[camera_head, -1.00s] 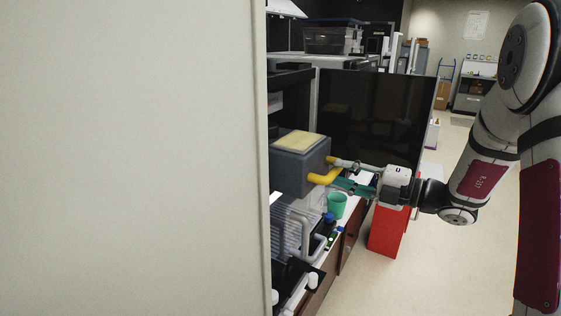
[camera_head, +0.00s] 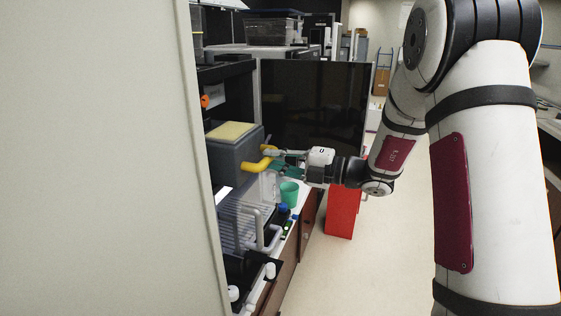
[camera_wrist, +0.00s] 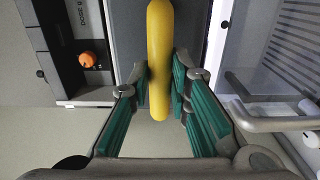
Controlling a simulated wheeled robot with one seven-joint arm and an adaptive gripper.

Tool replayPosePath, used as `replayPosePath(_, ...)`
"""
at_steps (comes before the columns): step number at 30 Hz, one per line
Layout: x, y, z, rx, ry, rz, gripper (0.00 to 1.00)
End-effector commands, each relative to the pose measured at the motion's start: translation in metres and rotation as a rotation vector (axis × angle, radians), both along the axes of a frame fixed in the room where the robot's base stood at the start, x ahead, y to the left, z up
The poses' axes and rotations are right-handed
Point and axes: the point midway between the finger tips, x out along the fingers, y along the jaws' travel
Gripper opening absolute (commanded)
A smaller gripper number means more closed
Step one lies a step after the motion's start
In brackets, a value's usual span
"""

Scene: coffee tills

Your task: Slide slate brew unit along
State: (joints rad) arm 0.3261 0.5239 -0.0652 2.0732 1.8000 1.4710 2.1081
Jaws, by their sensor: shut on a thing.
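The slate brew unit (camera_head: 231,151) is a dark grey box with a pale yellow top and a yellow handle (camera_head: 258,165) on its front. It sits on the counter beside the tall cream panel. My gripper (camera_head: 272,161) is at the handle, its teal-padded fingers closed around it. In the wrist view the yellow handle (camera_wrist: 160,60) runs between the two fingers, and the gripper (camera_wrist: 160,92) is shut on it. The unit's dark face (camera_wrist: 128,35) shows behind the handle. The unit's far side is hidden.
A green cup (camera_head: 289,194) stands just below my gripper. A clear container (camera_head: 268,187) and a ribbed rack with a grey bar handle (camera_head: 250,228) are in front. A large cream panel (camera_head: 100,160) blocks the left. A dark screen (camera_head: 315,105) stands behind; a red box (camera_head: 342,212) is on the floor.

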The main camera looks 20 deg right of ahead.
Motion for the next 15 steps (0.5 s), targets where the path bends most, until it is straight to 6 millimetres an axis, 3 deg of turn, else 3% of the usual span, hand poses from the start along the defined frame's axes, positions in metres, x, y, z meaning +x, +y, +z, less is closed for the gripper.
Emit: replayPosePath(15,0.018,0.030,0.000,0.001,-0.001,0.008,0.00)
